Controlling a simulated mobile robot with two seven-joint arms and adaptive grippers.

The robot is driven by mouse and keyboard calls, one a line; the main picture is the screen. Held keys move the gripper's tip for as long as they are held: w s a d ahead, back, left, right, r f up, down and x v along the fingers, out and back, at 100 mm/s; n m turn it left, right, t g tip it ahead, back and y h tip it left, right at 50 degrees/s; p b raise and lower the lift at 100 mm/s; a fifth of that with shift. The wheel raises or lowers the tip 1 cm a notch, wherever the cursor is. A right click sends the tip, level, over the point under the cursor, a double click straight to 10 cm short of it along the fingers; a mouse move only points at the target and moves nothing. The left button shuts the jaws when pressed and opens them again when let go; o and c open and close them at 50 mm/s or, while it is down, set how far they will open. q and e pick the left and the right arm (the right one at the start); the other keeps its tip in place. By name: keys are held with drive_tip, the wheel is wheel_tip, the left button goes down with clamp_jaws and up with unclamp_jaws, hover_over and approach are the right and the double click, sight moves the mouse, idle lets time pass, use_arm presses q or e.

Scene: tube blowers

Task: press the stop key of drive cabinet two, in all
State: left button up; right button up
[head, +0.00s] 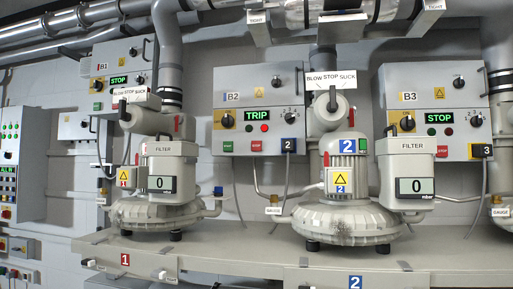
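Drive cabinet two (235,80), labelled B2, is a grey wall box behind the bench in the middle of the head view. Its green display (257,113) reads TRIP. Below the display are a green lamp and a red lamp (264,128), which looks bright. Along its lower edge are a green key (227,146) and a red key (257,146), apparently the stop key; the lettering is too small to read. Neither gripper is in view.
Blower 2 (340,220) and its filter (405,165) stand on the bench (230,258) right of centre, blower 1 (160,212) to the left. Cabinets B1 (142,55) and B3 (450,90) both show STOP. Bench space between the blowers is mostly clear.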

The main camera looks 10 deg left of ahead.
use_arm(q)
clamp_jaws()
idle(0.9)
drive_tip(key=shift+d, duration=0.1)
